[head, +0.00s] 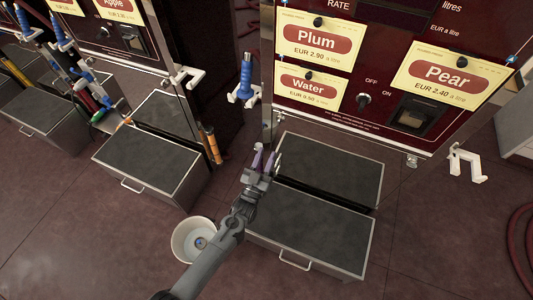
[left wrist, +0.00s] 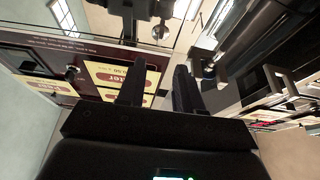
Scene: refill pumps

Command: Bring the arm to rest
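My left arm reaches up from the bottom of the head view. Its left gripper (head: 264,160) is in front of the refill pump, over the far left part of the grey-topped step below the Plum and Water signs. In the left wrist view, the two dark fingers of this gripper (left wrist: 158,88) stand apart. Nothing shows held between them; only the pump front with its yellow signs (left wrist: 110,75) shows behind. Small purple and white parts show around the fingertips in the head view; I cannot tell what they are. My right gripper is not in view.
The pump carries Plum (head: 318,42), Water (head: 308,88) and Pear (head: 448,75) signs. A blue nozzle (head: 246,78) hangs at its left side; an empty white hook (head: 466,165) is at its right. A white bucket (head: 180,240) stands left of my arm. Floor is clear at bottom left.

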